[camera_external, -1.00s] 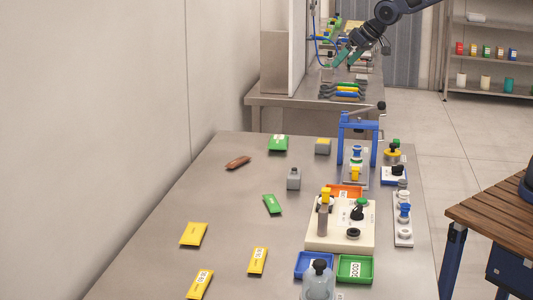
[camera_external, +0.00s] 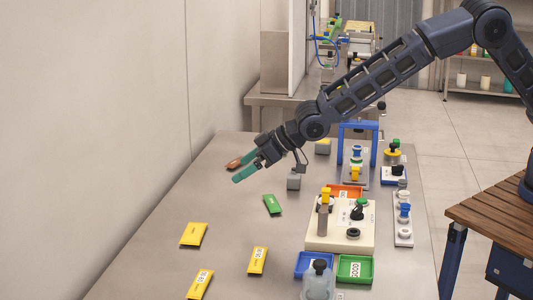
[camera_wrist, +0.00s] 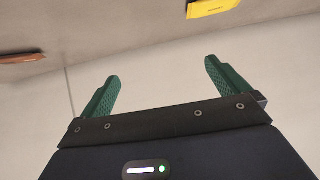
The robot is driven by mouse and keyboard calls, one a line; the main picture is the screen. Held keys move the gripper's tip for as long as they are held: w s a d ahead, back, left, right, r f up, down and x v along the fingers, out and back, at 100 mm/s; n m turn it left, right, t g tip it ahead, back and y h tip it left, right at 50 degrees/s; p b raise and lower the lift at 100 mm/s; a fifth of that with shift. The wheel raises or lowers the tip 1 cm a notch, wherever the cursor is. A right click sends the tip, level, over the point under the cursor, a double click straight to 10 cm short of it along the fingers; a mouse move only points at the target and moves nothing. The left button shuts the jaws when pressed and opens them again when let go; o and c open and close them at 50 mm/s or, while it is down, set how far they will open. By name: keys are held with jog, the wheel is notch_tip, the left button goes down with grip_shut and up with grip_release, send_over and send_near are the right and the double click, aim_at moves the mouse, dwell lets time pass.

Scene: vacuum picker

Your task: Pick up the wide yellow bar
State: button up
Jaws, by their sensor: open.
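The wide yellow bar (camera_external: 193,234) lies flat on the left part of the steel table in the external view, near the wall side. A yellow bar, apparently this one, is cut by the top edge of the wrist view (camera_wrist: 212,8). My gripper (camera_external: 238,172) is open and empty, with teal fingers. It is above the far left of the table, beyond the wide yellow bar and apart from it. In the wrist view its fingers (camera_wrist: 162,72) are spread with nothing between them.
Two narrower labelled yellow bars (camera_external: 257,261) (camera_external: 200,284) lie nearer the front. A green bar (camera_external: 272,204), a grey block (camera_external: 293,181) and a reddish-brown bar (camera_wrist: 20,57) lie around my gripper. Trays (camera_external: 355,280) and fixtures fill the right side.

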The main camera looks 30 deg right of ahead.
jog(key=n+y, duration=0.1)
send_near(196, 231)
jog(key=shift+s+d+r, duration=0.2)
jog(key=shift+d+r, duration=0.8)
jog(key=shift+d, duration=0.15)
jog(key=shift+a+f, duration=0.15)
jog(key=shift+a, duration=0.1)
jog(key=shift+s+x, duration=0.1)
jog(key=shift+x, duration=2.5)
jog(key=shift+s+x, duration=0.15)
jog(key=shift+x, duration=2.4)
jog(key=shift+f, duration=0.15)
jog(key=shift+c, duration=0.4)
jog(key=c, duration=0.6)
